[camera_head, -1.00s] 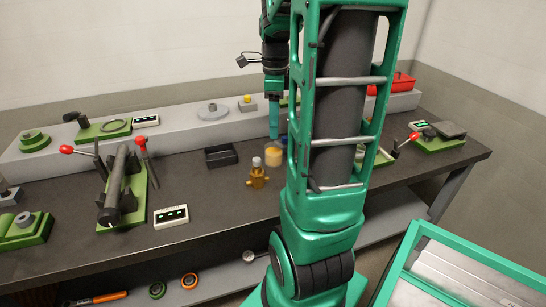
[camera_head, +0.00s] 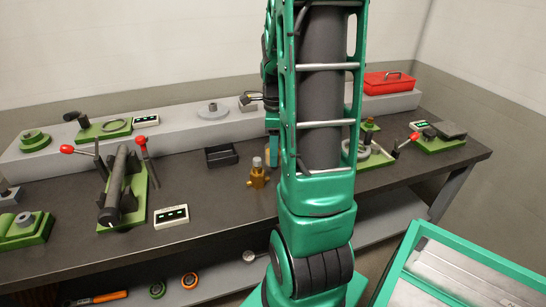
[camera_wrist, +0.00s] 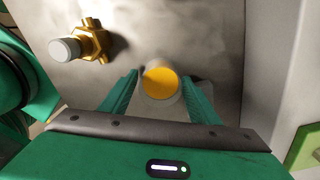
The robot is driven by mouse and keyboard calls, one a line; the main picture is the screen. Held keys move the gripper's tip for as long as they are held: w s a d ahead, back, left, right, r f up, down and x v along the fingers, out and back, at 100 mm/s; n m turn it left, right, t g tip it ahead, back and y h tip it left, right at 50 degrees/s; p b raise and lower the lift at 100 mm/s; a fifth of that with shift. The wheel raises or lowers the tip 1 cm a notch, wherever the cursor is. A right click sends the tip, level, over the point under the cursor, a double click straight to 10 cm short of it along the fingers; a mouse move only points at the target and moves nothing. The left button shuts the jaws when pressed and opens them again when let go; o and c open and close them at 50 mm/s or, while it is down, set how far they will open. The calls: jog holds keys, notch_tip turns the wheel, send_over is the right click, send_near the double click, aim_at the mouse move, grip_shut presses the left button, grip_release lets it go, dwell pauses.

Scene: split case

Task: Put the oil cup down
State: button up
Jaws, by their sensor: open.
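The oil cup (camera_wrist: 160,84), a pale round cup with yellow oil inside, shows from above in the wrist view. It appears to stand on the dark bench top. My gripper (camera_wrist: 159,76) is open, with one green finger on each side of the cup. I cannot tell whether either finger touches it. In the head view my arm hides the cup and most of the gripper.
A brass fitting with a grey cap (camera_head: 257,174) stands on the bench left of my arm, close to the cup in the wrist view. A black tray (camera_head: 221,155) lies behind it. A display box (camera_head: 171,216) lies farther left.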

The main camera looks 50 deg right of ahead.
jog(key=c, duration=1)
jog(key=shift+r, duration=0.15)
